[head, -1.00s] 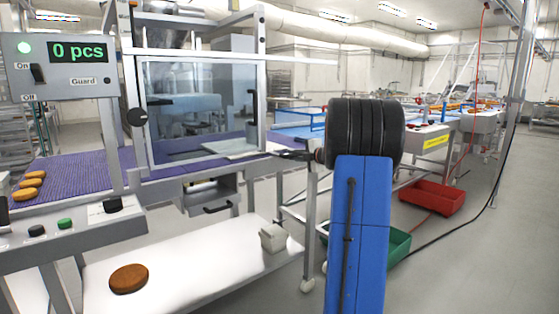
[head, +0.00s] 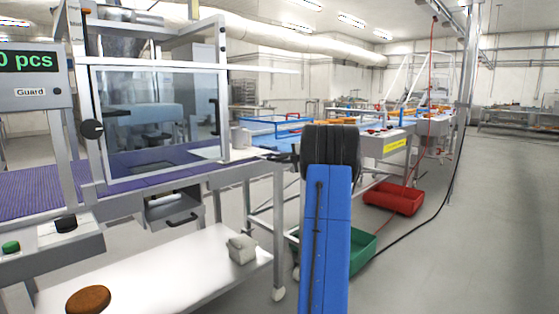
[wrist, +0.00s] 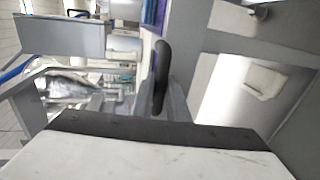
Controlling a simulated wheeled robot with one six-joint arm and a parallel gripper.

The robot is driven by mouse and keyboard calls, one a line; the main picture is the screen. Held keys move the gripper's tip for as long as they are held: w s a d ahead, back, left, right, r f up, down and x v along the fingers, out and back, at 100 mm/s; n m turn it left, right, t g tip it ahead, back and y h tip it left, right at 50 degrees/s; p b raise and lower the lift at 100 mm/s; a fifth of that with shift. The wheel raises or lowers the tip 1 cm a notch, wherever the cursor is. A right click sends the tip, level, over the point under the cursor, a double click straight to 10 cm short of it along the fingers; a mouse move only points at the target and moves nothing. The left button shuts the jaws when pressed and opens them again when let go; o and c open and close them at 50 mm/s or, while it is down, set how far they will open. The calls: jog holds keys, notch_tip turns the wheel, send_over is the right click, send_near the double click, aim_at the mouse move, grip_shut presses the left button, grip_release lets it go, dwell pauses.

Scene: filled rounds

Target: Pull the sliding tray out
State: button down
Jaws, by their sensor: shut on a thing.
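The sliding tray appears to be the pale flat plate (head: 212,153) at the right end of the glazed guard box, level with the purple belt. A small pale upright piece (head: 241,138) shows at its outer end. In the wrist view my gripper (wrist: 164,98) is shut on a black bar handle (wrist: 162,62), with a grey finger on each side. In the head view my gripper (head: 282,157) is a small dark shape at the tray's outer side, mostly hidden by my wrist. The join between handle and tray cannot be made out.
A white lower shelf (head: 190,262) holds a grey block (head: 242,249) and a brown round (head: 88,299). Open floor lies to the right.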

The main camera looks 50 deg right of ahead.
jog(key=shift+d, duration=0.25)
jog(key=c, duration=1.7)
grip_release()
jog(key=shift+d, duration=0.15)
jog(key=v, duration=1.7)
jog(key=shift+s, duration=0.25)
